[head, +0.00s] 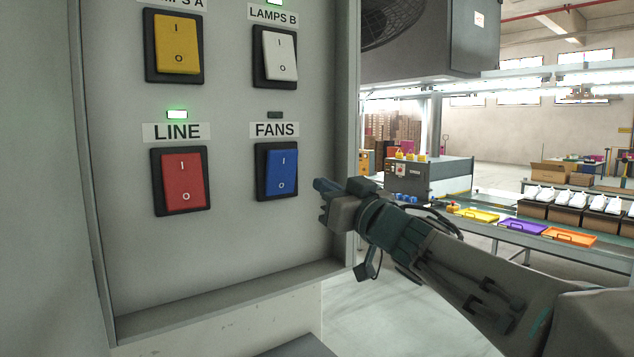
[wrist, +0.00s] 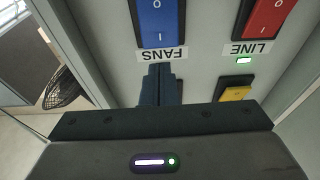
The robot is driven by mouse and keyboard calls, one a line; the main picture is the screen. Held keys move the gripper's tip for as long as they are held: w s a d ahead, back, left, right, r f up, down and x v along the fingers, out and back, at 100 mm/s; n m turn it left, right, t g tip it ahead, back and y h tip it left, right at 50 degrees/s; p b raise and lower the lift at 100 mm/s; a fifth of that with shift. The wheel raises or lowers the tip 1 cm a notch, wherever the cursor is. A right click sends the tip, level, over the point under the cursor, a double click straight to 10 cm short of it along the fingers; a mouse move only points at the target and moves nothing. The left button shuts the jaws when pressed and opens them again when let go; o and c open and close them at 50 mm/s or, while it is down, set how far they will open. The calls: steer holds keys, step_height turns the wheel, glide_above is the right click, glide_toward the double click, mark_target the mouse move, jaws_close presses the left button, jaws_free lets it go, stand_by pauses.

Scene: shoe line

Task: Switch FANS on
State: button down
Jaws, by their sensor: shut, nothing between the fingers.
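The blue FANS rocker switch (head: 277,171) is at the lower right of the grey panel, marked I above O. The small lamp (head: 275,115) above its label is dark. My gripper (head: 322,186) is to the right of the switch in the head view, fingers pointing at the panel, apart from the switch in the picture. In the wrist view, which is upside down, the blue switch (wrist: 161,18) is at the top. The shut fingers (wrist: 159,72) end by the FANS label and hide the lamp's place. I cannot tell how far the tips are from the panel.
The red LINE switch (head: 181,181) is left of FANS, its lamp (head: 177,114) lit green. Yellow LAMPS A (head: 177,46) and white LAMPS B (head: 280,55) switches are above. The panel has a raised frame (head: 354,130) on the right. A workbench with trays stands beyond.

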mark_target(285, 152)
steer(key=p+x, duration=0.2)
steer(key=x, duration=1)
steer(key=shift+p, duration=0.35)
steer(key=shift+w+a+r+p, duration=0.15)
steer(key=shift+r+p, duration=0.35)
steer(key=shift+p, duration=0.35)
steer(key=shift+w+r+p, duration=0.1)
steer(key=shift+r+p, duration=0.15)
steer(key=shift+p, duration=0.1)
steer(key=shift+w+r, duration=0.1)
steer(key=shift+w+a, duration=0.1)
steer(key=shift+a, duration=0.1)
steer(key=shift+s+d+r+p, duration=0.1)
steer(key=shift+s+d+p, duration=0.15)
steer(key=shift+s+p, duration=0.1)
steer(key=s+d+r, duration=0.2)
steer(key=s+d, duration=0.5)
steer(key=s, duration=0.3)
steer(key=shift+s+r, duration=0.35)
steer(key=shift+r, duration=0.05)
